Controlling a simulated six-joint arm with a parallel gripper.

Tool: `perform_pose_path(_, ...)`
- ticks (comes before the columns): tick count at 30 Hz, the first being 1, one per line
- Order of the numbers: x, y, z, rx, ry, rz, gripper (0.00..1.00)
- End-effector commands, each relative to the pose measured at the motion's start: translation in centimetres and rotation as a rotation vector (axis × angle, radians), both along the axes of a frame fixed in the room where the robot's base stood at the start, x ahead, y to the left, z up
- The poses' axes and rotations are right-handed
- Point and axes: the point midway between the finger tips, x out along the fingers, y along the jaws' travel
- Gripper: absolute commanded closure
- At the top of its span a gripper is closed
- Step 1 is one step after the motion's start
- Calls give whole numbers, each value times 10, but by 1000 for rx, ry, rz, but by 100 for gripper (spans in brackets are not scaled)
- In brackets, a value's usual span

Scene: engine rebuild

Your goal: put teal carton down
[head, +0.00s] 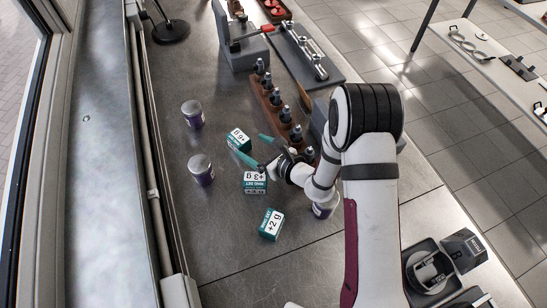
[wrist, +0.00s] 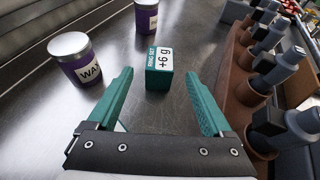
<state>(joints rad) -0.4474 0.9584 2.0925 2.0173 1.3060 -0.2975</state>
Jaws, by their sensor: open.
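In the wrist view the carton (wrist: 158,72) stands between and slightly beyond the fingertips (wrist: 160,74), with a gap on both sides. A second teal carton marked +3 g (head: 255,182) stands just below my gripper in the head view. A third, marked +2 g (head: 271,224), stands nearer the bench's front.
Purple-labelled cans stand left of the cartons, one farther (head: 193,114) and one nearer (head: 201,169); another (head: 324,209) is beside my arm. A brown rack (wrist: 232,88) of dark upright parts runs along the right. The bench left of the cans is clear.

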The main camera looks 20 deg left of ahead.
Motion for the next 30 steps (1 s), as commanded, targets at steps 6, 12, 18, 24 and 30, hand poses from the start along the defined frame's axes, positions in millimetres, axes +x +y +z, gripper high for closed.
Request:
perform_pose_path(6,-10,1,50,29,-71,124,16)
perform_pose_path(12,-106,-54,176,-83,-359,642,16)
perform_pose_path(18,-208,-197,183,-626,-541,1093,16)
perform_pose_path(24,-236,-288,174,-1021,-517,1233,16)
perform_pose_path(30,-238,-296,173,-1056,-509,1247,16)
